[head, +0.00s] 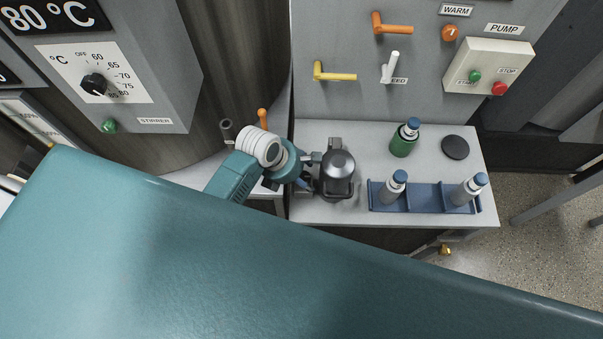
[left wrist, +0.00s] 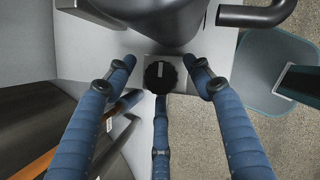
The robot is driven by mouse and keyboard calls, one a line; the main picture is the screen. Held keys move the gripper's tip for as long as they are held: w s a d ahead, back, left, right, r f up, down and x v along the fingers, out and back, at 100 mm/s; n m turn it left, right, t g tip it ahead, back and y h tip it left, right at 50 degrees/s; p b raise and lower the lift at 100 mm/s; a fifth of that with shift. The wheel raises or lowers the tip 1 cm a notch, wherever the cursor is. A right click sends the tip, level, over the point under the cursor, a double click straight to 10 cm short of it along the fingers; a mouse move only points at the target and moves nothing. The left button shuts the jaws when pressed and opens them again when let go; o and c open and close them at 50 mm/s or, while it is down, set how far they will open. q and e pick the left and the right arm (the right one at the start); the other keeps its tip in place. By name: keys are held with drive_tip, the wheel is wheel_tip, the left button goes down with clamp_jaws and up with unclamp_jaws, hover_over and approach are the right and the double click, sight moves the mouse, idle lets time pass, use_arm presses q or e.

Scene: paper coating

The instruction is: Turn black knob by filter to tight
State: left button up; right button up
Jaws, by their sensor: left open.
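The black knob (left wrist: 160,75) is in the left wrist view, round and dark on a small grey block. My left gripper (head: 306,172) is open beside the dark filter housing (head: 338,172) in the head view. In the left wrist view its blue fingers stand apart, with the knob between and beyond their tips. I cannot tell whether any finger touches it. The large dark body at the top of the left wrist view (left wrist: 165,18) appears to be the filter housing. The knob is not clear in the head view, and I can read no tight marking. My right gripper is not in view.
On the bench (head: 320,212) right of the filter, a blue rack (head: 425,197) holds bottles. A green bottle (head: 404,140) and a black disc (head: 455,147) stand behind it. Orange (head: 391,28) and yellow (head: 335,76) levers and a pump box (head: 488,58) are on the panel.

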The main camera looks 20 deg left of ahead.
use_arm(q)
drive_tip(key=shift+c, duration=0.3)
drive_tip(key=c, duration=1)
drive_tip(key=shift+r, duration=0.1)
drive_tip(key=shift+c, duration=0.2)
